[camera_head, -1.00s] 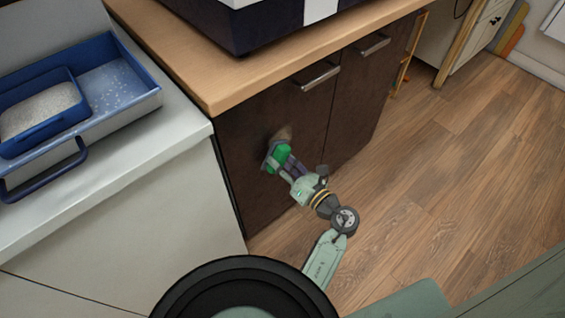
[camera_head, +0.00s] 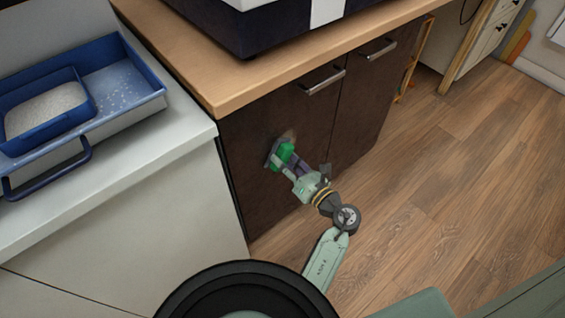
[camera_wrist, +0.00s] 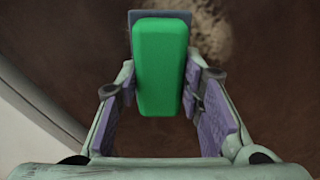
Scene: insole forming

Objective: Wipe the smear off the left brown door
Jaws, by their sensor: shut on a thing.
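The left brown door (camera_head: 262,198) is the dark cabinet front under the wooden worktop. A lighter brown smear (camera_wrist: 211,30) shows on it, just right of the top of the green block in the wrist view; it also shows faintly above the block in the head view (camera_head: 290,134). My gripper (camera_head: 290,163) is shut on a green block (camera_wrist: 159,65) with a grey pad behind it. The purple finger pads stand at its left and right sides. The pad is at the door, seemingly touching it, and may hide part of the smear.
A metal handle (camera_head: 322,80) sits high on the left door, and the right door (camera_head: 362,105) has another. A white counter (camera_head: 165,160) with blue trays (camera_head: 130,75) stands close at the left. The wooden floor (camera_head: 460,190) at the right is clear.

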